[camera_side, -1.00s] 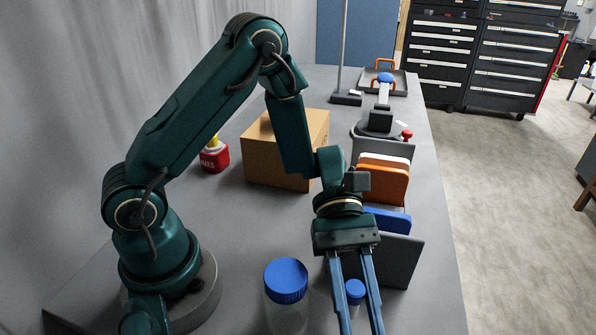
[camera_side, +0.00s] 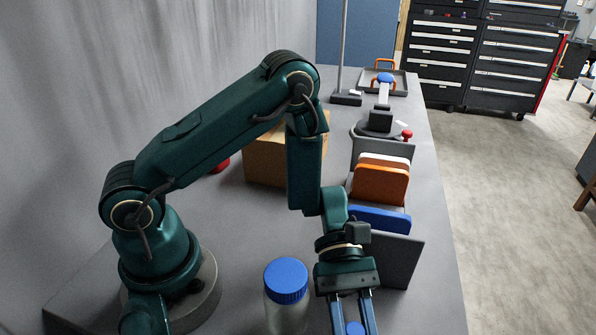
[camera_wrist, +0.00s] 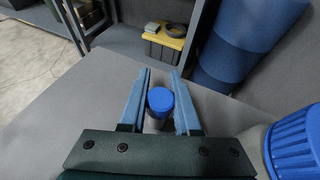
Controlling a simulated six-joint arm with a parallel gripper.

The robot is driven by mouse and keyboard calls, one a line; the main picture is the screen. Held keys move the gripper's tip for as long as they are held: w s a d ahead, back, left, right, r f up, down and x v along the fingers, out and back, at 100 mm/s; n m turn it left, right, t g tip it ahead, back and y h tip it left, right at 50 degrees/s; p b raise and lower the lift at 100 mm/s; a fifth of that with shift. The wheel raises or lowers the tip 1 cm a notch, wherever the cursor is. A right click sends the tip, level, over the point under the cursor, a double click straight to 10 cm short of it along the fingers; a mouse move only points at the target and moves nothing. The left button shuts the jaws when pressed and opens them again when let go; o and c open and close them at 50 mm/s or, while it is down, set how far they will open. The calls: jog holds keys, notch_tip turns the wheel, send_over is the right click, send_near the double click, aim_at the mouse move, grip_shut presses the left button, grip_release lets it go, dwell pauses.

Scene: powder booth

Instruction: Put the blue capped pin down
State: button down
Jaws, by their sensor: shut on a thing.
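The blue capped pin (camera_wrist: 159,102) stands between my gripper's fingers in the wrist view, its round blue cap up and a pale grey body below. My gripper (camera_wrist: 161,74) is shut on it. In the side view the pin's cap (camera_side: 355,328) shows between the fingers at the bottom edge. The fingertips and the pin's lower end are cut off there. I cannot tell whether the pin's foot touches the table (camera_side: 420,315).
A clear jar with a blue lid (camera_side: 286,281) stands close on the left. A rack with orange (camera_side: 380,184) and blue (camera_side: 382,219) panels stands behind the gripper. A cardboard box (camera_side: 265,163) is farther back. Bare table lies right of the gripper.

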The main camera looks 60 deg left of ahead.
aim_at(356, 327)
jog(key=c, duration=0.6)
grip_release()
jog(key=shift+r, duration=0.1)
jog(key=v, duration=0.3)
jog(key=shift+w+a, duration=0.1)
jog(key=shift+w, duration=0.05)
notch_tip(356, 327, up, 5)
jog(key=shift+r, duration=0.95)
